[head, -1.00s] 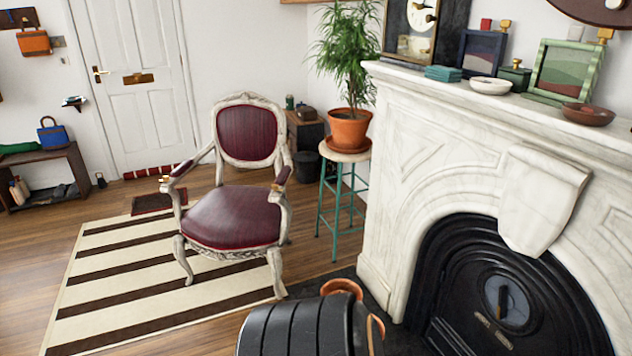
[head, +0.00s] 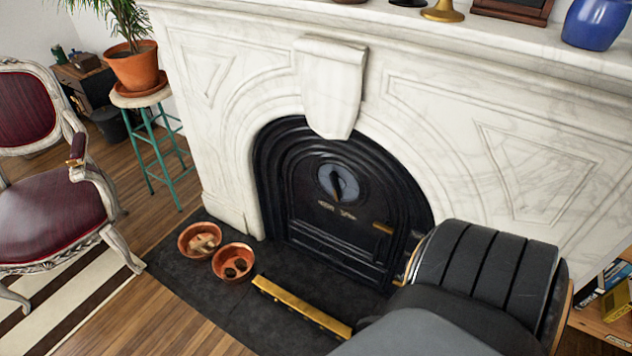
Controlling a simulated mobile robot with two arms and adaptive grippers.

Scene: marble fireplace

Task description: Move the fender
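The fender (head: 300,306) looks like a low, narrow brass-coloured bar. It lies on the dark hearth slab (head: 190,282), in front of the black fireplace insert (head: 335,215) and apart from it. It slants from near the second copper bowl down to the right. Its right end comes close to a grey shape at the bottom edge, and I cannot tell whether it goes on behind it. Neither of my grippers can be made out in the head view.
Two copper bowls, one with pale pieces (head: 200,240) and one with dark lumps (head: 233,262), sit left of the fender. A green stool (head: 160,150) holds a potted plant (head: 135,68). A red armchair (head: 45,220) stands left. Bare wood floor (head: 170,320) lies in front.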

